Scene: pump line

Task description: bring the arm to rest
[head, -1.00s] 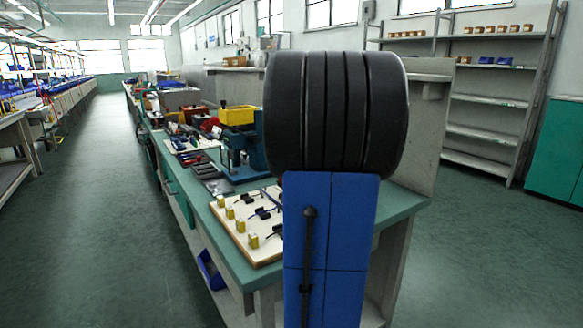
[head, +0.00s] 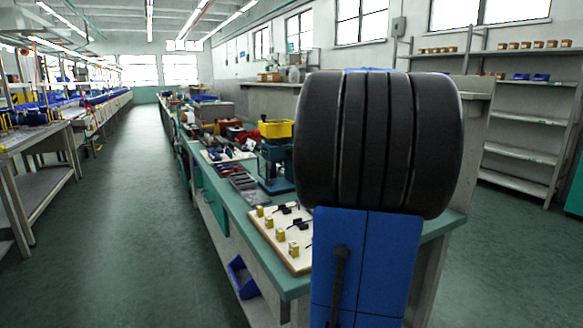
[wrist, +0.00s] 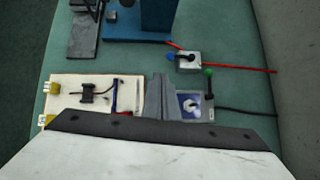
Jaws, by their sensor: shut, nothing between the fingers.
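My arm stands upright in front of the workbench (head: 276,283) in the head view. Its dark ribbed joint and blue link cover part of the bench, and my gripper is hidden there. In the wrist view my gripper (wrist: 160,98) shows as two grey fingers close together, shut and empty. They are seen over the green bench top (wrist: 235,55), between a pale board (wrist: 68,88) at left and a small grey-and-blue item (wrist: 192,106) at right. I cannot tell how high above the bench they are.
The pale board (head: 296,258) carries yellow blocks and black parts. A blue press with a yellow top (head: 277,129) stands behind it. A blue bin (head: 242,278) sits below the bench. A shelf (head: 520,153) stands at right. The aisle floor (head: 130,210) at left is clear.

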